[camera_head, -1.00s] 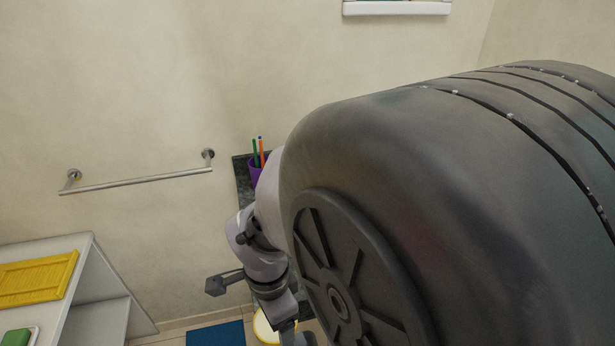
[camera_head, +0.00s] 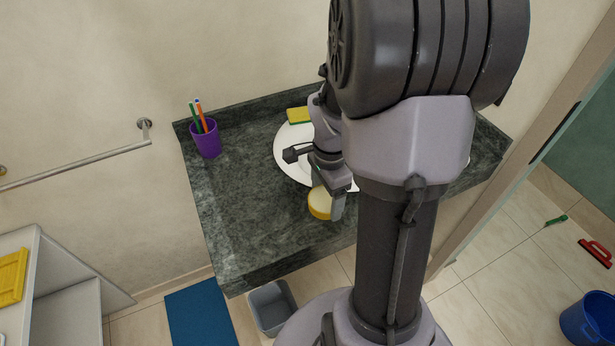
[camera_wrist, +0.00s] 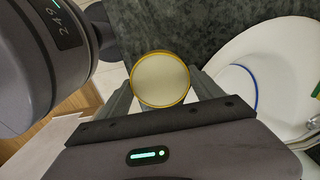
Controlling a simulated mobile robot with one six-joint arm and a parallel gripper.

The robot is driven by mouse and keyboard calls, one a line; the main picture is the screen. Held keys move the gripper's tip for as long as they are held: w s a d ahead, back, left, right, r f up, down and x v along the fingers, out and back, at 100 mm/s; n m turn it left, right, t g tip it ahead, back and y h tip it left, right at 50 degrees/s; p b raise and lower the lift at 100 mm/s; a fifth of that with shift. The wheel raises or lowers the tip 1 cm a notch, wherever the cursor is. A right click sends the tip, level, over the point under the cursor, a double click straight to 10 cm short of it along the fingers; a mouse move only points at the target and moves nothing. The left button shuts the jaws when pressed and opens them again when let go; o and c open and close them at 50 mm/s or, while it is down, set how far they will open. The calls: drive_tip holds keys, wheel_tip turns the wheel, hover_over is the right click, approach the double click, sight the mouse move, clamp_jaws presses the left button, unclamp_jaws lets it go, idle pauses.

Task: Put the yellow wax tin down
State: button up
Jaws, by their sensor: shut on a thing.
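The yellow wax tin (camera_head: 320,204) is round, with a yellow side and a pale lid. My gripper (camera_head: 336,202) is shut on it, over the front part of the dark stone counter (camera_head: 245,220), just in front of the white basin (camera_head: 287,158). In the wrist view the tin (camera_wrist: 160,78) sits between the two fingers of my gripper (camera_wrist: 162,92), its pale face toward the camera. I cannot tell whether the tin touches the counter. My arm hides part of the basin and the counter's right side.
A purple cup with pens (camera_head: 206,142) stands at the counter's back left. A yellow-green sponge (camera_head: 299,115) lies behind the basin. The counter's left front is clear. A grey bin (camera_head: 272,306) and a blue mat (camera_head: 200,312) are on the floor below.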

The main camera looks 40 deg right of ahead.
sight(328, 196)
drive_tip(key=shift+w+d+f+b, duration=0.15)
drive_tip(key=shift+f+b, duration=0.1)
drive_tip(key=shift+f, duration=0.35)
drive_tip(key=shift+s+d+f+b, duration=0.1)
drive_tip(key=shift+f+b, duration=0.2)
drive_tip(key=shift+f, duration=0.25)
drive_tip(key=shift+w+d+f+b, duration=0.15)
drive_tip(key=shift+f+b, duration=0.1)
drive_tip(key=shift+f, duration=0.35)
drive_tip(key=shift+f, duration=0.25)
drive_tip(key=o, duration=1.2)
drive_tip(key=shift+r, duration=0.1)
